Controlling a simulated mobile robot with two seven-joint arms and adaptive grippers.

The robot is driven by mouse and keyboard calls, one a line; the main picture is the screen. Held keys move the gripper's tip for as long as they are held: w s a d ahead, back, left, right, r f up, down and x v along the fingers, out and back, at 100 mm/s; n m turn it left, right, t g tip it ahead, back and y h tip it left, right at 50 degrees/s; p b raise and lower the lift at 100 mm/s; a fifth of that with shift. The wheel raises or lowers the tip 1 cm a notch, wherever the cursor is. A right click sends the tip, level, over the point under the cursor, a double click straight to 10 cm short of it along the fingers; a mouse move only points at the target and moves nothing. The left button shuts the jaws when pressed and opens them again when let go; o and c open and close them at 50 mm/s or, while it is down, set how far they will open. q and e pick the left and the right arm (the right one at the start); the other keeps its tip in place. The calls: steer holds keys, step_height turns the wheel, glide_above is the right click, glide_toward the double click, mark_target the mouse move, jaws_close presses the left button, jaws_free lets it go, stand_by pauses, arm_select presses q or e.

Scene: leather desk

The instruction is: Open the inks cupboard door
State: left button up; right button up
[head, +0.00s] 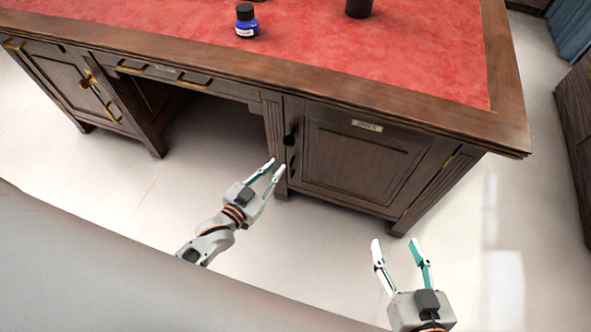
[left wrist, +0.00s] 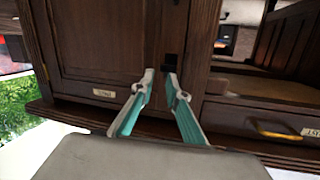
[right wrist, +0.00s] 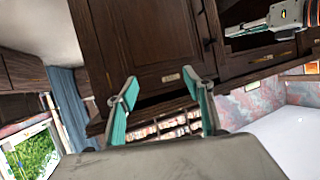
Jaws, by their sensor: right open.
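The inks cupboard door (head: 362,160) is a dark wooden panel at the desk's right end, shut, with a small pale label (head: 367,126) near its top. Its dark handle (head: 290,138) is at the door's left edge. The door also shows in the left wrist view (left wrist: 100,40) and right wrist view (right wrist: 148,45). My left gripper (head: 278,166) is partly open and empty, just below the handle in the head view. In the left wrist view its fingertips (left wrist: 159,73) are beside the dark handle; contact cannot be told. My right gripper (head: 396,243) is open and empty, before the door's lower right.
The desk (head: 509,95) has a red leather top with a blue ink bottle (head: 246,22) and a dark container (head: 359,8). A kneehole opens left of the cupboard, with a drawer above. Floor in front is clear.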

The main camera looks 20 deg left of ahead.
arm_select(q)
step_height(320, 180, down, 14)
steer(key=w+f+b, duration=0.1)
steer(key=w+b, duration=0.1)
steer(key=b, duration=0.4)
steer(key=n+t+b, duration=0.2)
steer(key=b, duration=0.3)
glide_toward(291, 176)
step_height(291, 176, up, 3)
steer(key=w, duration=0.3)
steer(key=b+x, duration=0.1)
steer(key=x, duration=0.6)
steer(key=shift+w+d+f, duration=0.1)
steer(key=shift+w+d, duration=0.15)
arm_select(e)
steer(key=s+a+f+m+y, duration=0.1)
steer(key=s+a+f+m, duration=0.1)
steer(key=f, duration=0.4)
steer(key=shift+a+f+m, duration=0.15)
steer(key=shift+a+m, duration=0.65)
steer(key=shift+a, duration=0.4)
arm_select(q)
jaws_close()
